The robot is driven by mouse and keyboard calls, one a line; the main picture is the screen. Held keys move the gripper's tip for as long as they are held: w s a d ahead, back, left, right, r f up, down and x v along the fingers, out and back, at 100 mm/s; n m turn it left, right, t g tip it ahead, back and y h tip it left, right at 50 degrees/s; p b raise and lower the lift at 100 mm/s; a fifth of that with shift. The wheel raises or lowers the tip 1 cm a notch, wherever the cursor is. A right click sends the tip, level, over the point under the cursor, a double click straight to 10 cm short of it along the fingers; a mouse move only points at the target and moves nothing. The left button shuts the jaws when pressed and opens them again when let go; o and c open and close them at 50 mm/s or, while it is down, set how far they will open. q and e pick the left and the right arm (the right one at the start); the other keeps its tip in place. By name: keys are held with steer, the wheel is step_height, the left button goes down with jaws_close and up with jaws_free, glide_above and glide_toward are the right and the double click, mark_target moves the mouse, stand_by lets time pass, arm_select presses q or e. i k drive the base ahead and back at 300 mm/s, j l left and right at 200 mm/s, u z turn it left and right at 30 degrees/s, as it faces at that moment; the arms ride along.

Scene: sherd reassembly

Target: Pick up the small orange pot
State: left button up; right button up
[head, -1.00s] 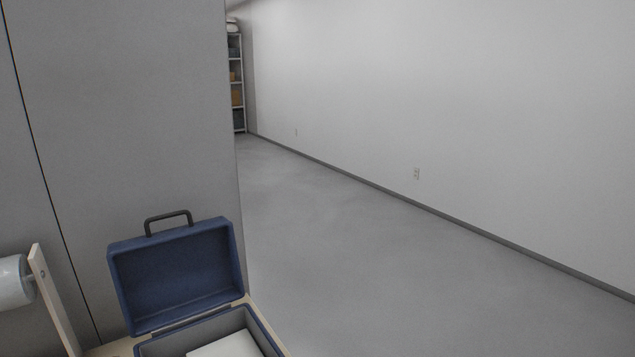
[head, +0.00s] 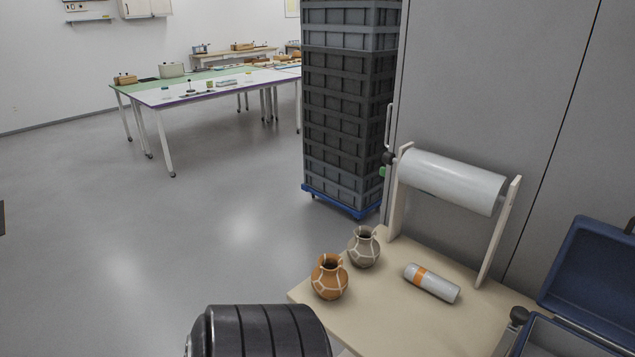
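The small orange pot (head: 330,280), with pale crack-like lines over its body, stands upright at the left corner of a light wooden table (head: 390,318). A similar grey pot (head: 364,248) stands just behind it to the right, with a small gap or near contact that I cannot tell. A dark ribbed part of my own body is at the bottom, left of the table. Neither gripper shows in the head view.
On the table are a white tube with an orange band (head: 432,283), a roll on a wooden stand (head: 452,180) and an open blue case (head: 590,275). Stacked grey crates (head: 348,110) stand behind on a blue dolly. Open floor (head: 215,220) lies left; long worktables (head: 215,85) stand farther back.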

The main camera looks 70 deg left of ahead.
mark_target(329, 279)
steer(key=u, duration=2)
